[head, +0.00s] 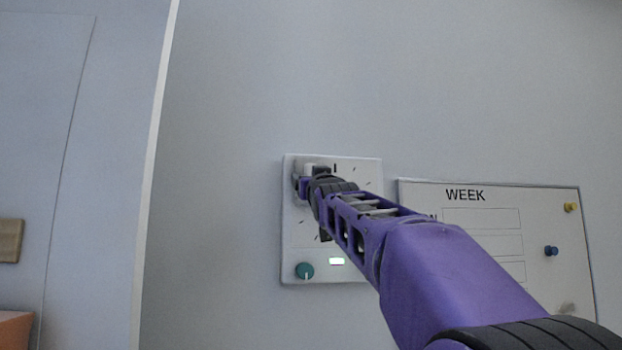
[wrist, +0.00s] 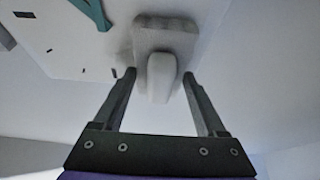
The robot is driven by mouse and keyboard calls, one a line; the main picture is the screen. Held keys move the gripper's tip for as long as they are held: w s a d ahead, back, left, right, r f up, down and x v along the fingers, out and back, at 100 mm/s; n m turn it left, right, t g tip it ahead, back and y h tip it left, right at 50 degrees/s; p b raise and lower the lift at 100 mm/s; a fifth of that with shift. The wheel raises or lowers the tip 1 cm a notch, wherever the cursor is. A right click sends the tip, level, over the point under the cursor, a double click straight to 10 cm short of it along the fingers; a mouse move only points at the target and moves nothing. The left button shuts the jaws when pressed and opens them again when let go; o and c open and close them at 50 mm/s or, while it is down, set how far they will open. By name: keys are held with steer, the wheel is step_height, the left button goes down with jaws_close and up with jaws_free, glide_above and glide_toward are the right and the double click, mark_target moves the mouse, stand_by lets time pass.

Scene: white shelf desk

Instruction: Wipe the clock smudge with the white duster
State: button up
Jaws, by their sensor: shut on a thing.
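The clock (head: 345,262) is a white square panel on the wall, with dark tick marks and a teal knob at its lower left. In the wrist view its white face (wrist: 75,50) shows a teal hand. My gripper (wrist: 159,78) is shut on the handle of the white duster (wrist: 165,37). The duster's pad lies at the clock face, seemingly against it. In the head view the duster (head: 316,167) is partly hidden by my gripper at the clock's upper left. A grey smudge (head: 296,170) shows beside it; the rest is hidden.
A whiteboard (head: 480,193) headed WEEK hangs right of the clock, with yellow and blue pins, behind my arm. A white panel edge (head: 155,150) stands on the left, with a wooden block (head: 10,241) beyond. The wall above is clear.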

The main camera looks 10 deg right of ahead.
steer(key=shift+d, duration=3.8)
steer(key=shift+a+f+b, duration=0.2)
steer(key=shift+a+b, duration=1.9)
steer(key=shift+a, duration=1.15)
steer(key=shift+a+r+b, duration=0.1)
steer(key=shift+a+b, duration=0.2)
steer(key=shift+a, duration=0.3)
steer(key=shift+s, duration=0.15)
steer(key=shift+s+b, duration=0.9)
steer(key=shift+s, duration=1.95)
steer(key=shift+s, duration=0.1)
